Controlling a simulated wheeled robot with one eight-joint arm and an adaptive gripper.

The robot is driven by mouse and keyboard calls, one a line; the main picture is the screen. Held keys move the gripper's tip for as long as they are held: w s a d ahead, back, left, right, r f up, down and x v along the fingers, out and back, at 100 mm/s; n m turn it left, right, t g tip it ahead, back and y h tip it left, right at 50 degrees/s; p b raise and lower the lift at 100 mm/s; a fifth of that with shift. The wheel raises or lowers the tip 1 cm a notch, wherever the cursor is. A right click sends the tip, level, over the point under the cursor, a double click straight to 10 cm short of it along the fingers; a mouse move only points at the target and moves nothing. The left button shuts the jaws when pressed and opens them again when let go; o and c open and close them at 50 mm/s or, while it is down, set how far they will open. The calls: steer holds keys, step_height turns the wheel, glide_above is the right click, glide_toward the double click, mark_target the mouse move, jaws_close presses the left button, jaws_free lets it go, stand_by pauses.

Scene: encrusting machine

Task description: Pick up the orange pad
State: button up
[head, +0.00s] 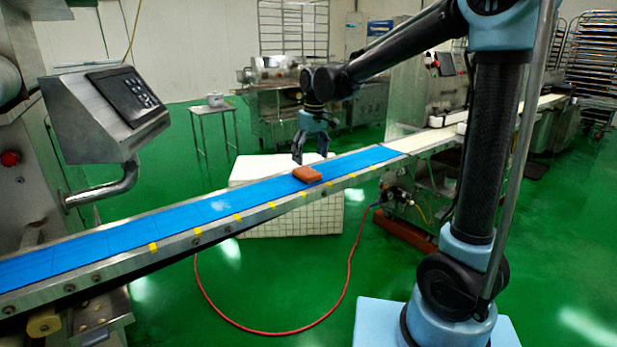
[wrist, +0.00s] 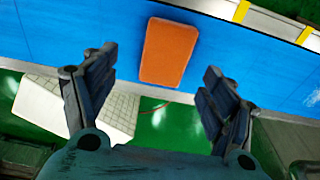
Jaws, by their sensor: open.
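The orange pad (head: 307,174) lies flat on the blue conveyor belt (head: 221,203), near the middle of the head view. In the wrist view the orange pad (wrist: 168,51) sits at the top centre, beyond and between the two fingertips. My gripper (head: 311,158) hangs above the belt, close over the pad, pointing down. In the wrist view my gripper (wrist: 158,72) is open and empty, with its fingers spread wider than the pad. Whether the fingertips are level with the pad is not clear.
A metal rail with yellow marks (head: 237,217) edges the belt. A white crate (head: 294,223) stands below and behind it. A control box (head: 103,108) overhangs the left side. A red hose (head: 347,283) lies on the green floor. The belt left of the pad is clear.

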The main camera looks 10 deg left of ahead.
mark_target(307, 171)
steer(key=f, duration=0.2)
steer(key=a+f, duration=0.1)
steer(key=shift+s+f, duration=0.1)
steer(key=shift+f, duration=1)
steer(key=c, duration=1.1)
steer(key=shift+o, duration=0.2)
step_height(307, 171, up, 10)
steer(key=shift+o, duration=0.5)
steer(key=shift+c, duration=0.5)
